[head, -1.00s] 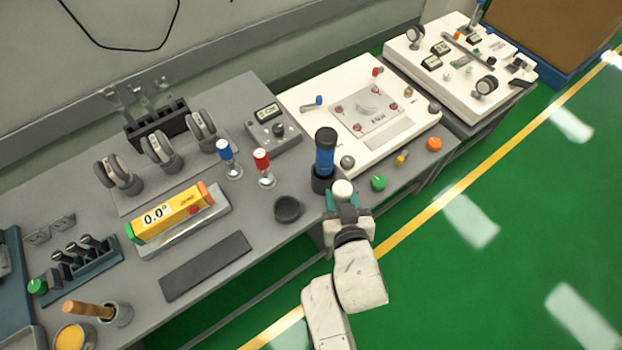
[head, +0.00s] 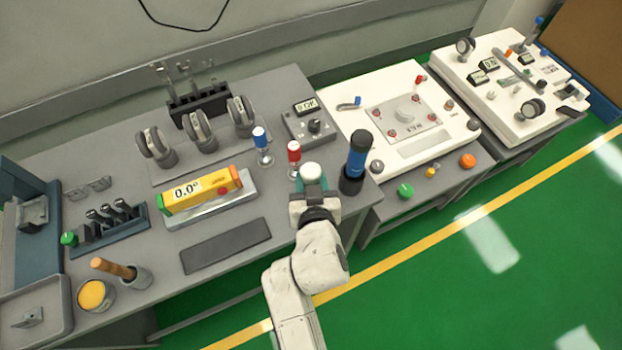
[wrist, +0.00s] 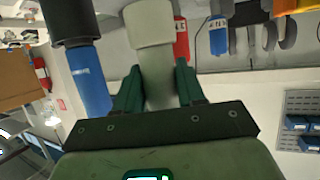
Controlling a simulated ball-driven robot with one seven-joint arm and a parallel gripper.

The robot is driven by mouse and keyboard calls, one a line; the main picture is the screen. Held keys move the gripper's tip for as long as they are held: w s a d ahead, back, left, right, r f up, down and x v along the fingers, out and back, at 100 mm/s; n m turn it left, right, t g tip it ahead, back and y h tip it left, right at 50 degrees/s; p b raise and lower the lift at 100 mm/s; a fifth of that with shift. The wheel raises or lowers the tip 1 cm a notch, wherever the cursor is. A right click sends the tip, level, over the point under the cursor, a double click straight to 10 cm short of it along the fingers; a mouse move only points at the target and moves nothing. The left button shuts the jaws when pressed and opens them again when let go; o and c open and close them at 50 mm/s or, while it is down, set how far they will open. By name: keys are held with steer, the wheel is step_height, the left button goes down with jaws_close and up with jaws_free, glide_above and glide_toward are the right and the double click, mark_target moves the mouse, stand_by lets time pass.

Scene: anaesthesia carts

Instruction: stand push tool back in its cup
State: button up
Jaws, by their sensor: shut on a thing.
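The push tool (head: 311,173) shows as a pale rounded knob on top of my gripper (head: 313,197) in the head view. In the wrist view the teal fingers (wrist: 157,88) are shut on its pale shaft, and its wider head (wrist: 149,22) stands out beyond them. The tool looks roughly upright. My gripper is over the bench's front edge, just left of the blue torch. The dark empty cup seen earlier is hidden behind my gripper and wrist, so I cannot tell whether the tool's lower end is above it or in it.
The blue torch (head: 357,155) stands in a dark holder close to the right; it also shows in the wrist view (wrist: 88,75). A yellow level (head: 200,190) and dark mat (head: 226,246) lie left.

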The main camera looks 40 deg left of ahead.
steer(key=shift+f+b, duration=2.75)
steer(key=shift+f, duration=0.25)
steer(key=shift+f, duration=0.25)
steer(key=o, duration=1.8)
steer(key=shift+o, duration=0.2)
steer(key=v, duration=1)
steer(key=shift+s+d+r, duration=0.15)
steer(key=shift+s+d, duration=0.05)
steer(key=shift+d, duration=0.05)
steer(key=shift+d, duration=0.1)
